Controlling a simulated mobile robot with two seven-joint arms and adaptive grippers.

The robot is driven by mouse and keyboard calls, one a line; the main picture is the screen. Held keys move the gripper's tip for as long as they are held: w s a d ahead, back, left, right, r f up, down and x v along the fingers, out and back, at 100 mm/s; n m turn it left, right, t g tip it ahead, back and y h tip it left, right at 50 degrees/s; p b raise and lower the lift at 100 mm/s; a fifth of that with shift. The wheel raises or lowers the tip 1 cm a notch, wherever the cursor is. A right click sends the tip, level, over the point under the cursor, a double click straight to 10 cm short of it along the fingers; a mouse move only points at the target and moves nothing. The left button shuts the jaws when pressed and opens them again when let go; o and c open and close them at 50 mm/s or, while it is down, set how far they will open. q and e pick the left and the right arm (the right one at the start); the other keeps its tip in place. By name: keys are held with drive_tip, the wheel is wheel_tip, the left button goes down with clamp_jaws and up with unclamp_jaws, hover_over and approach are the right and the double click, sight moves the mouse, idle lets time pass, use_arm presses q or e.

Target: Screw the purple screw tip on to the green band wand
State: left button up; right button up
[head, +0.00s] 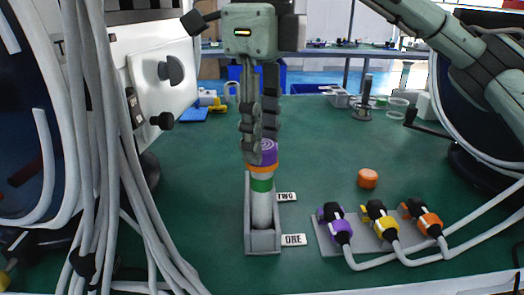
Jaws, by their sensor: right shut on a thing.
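The green band wand (261,205) is a pale cylinder with a green ring, upright in a grey holder (263,241) near the middle of the table. The purple screw tip (267,153) sits at the wand's top end, in line with it, with an orange ring just below the purple part. My right gripper (258,146) points down from above and is shut on the purple tip. Its fingers cover part of the tip. Whether the tip's thread is engaged cannot be seen. My left gripper is not in view.
An orange cap (368,178) lies to the right. A plate (329,239) with purple, yellow and orange cable plugs is at front right. Grey cables (110,150) hang on the left beside a white machine panel (165,85). Green table is free behind the cap.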

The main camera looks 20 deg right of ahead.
drive_tip(key=shift+f+m, duration=0.15)
drive_tip(key=shift+m, duration=1.05)
drive_tip(key=m+b, duration=0.1)
drive_tip(key=m, duration=0.2)
drive_tip(key=shift+m, duration=0.3)
drive_tip(key=o, duration=1)
drive_tip(key=shift+o, duration=0.2)
